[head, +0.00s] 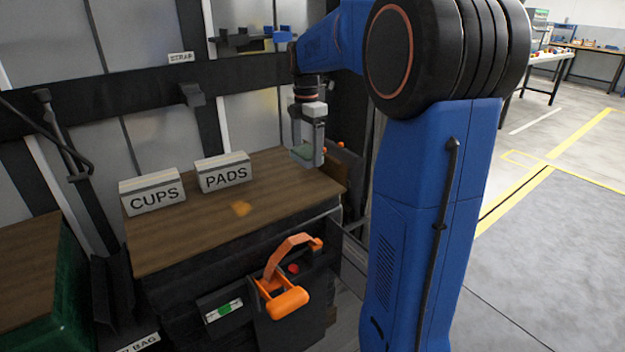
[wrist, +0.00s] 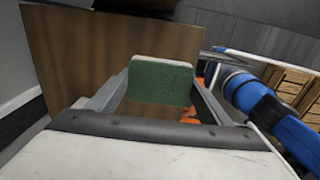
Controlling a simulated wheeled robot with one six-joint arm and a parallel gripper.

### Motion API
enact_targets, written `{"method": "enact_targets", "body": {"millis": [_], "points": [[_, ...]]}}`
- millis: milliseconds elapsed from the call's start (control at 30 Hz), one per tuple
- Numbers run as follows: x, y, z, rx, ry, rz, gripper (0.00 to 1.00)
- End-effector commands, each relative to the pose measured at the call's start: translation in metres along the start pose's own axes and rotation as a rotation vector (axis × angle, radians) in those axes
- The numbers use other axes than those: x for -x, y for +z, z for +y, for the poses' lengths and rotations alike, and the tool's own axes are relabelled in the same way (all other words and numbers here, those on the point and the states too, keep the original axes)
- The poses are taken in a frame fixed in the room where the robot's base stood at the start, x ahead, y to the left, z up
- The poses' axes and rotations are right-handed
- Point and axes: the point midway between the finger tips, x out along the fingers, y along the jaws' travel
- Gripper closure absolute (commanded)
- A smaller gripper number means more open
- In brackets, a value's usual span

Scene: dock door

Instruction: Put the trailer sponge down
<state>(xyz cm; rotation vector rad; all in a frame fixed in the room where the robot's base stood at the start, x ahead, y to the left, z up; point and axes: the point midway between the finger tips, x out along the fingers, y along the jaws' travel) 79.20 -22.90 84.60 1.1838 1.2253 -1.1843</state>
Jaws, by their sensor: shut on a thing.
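My gripper (head: 307,150) hangs over the right end of a wooden bench top (head: 165,242). It is shut on a green sponge (wrist: 160,82), which has a pale top edge and sits between the two fingers in the wrist view. The sponge appears to be above the wood, but I cannot tell how large the gap is.
Blocks labelled CUPS (head: 153,195) and PADS (head: 223,172) stand along the back of the bench top. An orange mark (head: 241,208) lies on bare wood, with free room around it.

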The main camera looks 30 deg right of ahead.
Motion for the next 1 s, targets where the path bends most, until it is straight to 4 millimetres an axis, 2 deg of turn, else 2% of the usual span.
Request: {"method": "enact_targets", "body": {"millis": [200,467,700,1000], "points": [[-0.037,0.0,-0.001,0.0,-0.002,0.001,0.52],[-0.055,0.0,0.0,0.0,0.0,0.0,0.52],[-0.084,0.0,0.0,0.0,-0.001,0.0,0.52],[-0.087,0.0,0.0,0.0,0.0,0.0,0.52]]}}
